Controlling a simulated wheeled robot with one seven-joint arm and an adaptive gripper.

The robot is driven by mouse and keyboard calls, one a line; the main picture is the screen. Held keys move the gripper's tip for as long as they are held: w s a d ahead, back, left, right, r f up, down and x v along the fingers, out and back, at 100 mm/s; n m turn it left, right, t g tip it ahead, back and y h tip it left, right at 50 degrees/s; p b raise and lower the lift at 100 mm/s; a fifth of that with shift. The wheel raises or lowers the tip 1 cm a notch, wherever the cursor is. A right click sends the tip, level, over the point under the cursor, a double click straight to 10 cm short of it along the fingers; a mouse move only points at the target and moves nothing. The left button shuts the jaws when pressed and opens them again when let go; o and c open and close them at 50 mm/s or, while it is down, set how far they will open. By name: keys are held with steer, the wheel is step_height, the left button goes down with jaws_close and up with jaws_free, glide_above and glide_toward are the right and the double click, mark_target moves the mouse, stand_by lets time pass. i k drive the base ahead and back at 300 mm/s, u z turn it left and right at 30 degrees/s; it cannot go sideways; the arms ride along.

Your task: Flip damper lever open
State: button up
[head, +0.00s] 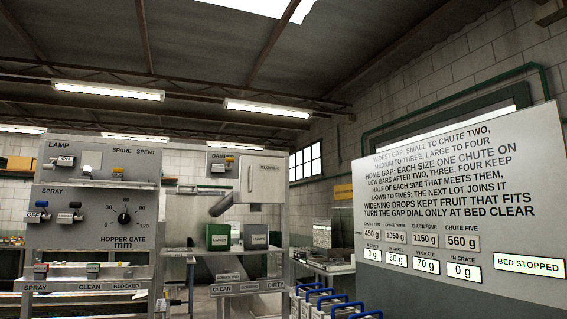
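The damper panel (215,167), a small grey plate marked with "DAMP" lettering, is at the upper middle in the head view, left of the white blower box (265,178). A small damper lever (229,163) with a yellowish end shows on this panel. It is too small to tell its setting. My gripper is not in view.
A control panel (100,225) with lamp and spray switches and a hopper gate dial (124,217) stands at the left. Green (217,237) and grey (254,238) bins sit on a shelf below the blower. A large sign board (460,210) fills the right.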

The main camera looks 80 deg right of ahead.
mark_target(228, 159)
steer(key=z, duration=1.1)
steer(key=i, duration=0.8)
steer(key=z, duration=1.45)
steer(key=k, duration=0.65)
steer(key=u, duration=0.3)
steer(key=i, duration=1.35)
steer(key=z, duration=0.4)
